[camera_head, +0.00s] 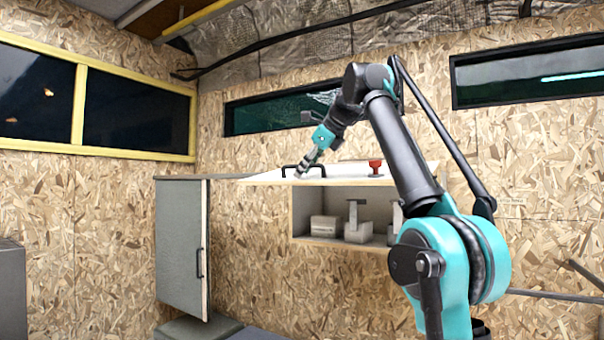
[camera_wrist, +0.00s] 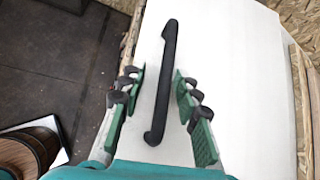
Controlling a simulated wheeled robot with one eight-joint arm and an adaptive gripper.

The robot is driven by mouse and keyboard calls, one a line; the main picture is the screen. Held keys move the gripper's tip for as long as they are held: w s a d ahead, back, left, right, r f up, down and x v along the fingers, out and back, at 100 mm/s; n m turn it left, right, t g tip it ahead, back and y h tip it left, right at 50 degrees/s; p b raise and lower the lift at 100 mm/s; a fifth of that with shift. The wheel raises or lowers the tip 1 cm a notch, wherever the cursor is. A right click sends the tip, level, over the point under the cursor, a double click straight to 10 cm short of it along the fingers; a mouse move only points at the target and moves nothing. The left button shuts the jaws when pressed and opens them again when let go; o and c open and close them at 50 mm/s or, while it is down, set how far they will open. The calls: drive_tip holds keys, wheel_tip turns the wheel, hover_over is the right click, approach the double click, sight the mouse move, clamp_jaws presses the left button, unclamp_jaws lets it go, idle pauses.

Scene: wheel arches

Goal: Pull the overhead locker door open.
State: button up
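The overhead locker (camera_head: 291,222) is a wooden box on the back wall, and its front stands open. Its white door (camera_head: 345,172) is swung up and out, close to level, in the head view. The door's white face (camera_wrist: 235,90) also fills much of the wrist view. A black bar handle (camera_wrist: 165,80) is fixed to it. My gripper (camera_head: 300,174) is at the door's handle in the head view. In the wrist view my gripper (camera_wrist: 158,80) is open, its green fingers on either side of the handle, with gaps showing on both sides.
Pale boxes (camera_head: 357,232) and upright pieces stand inside the locker. A red knob-like piece (camera_head: 375,167) shows at the white door. A round wooden object (camera_wrist: 25,150) lies below in the wrist view, beside dark floor.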

drive_tip(key=v, duration=0.3)
drive_tip(key=shift+s+d, duration=0.25)
drive_tip(key=s+d, duration=0.7)
drive_tip(key=s, duration=0.1)
drive_tip(key=shift+s+d, duration=0.25)
drive_tip(key=shift+c, duration=0.5)
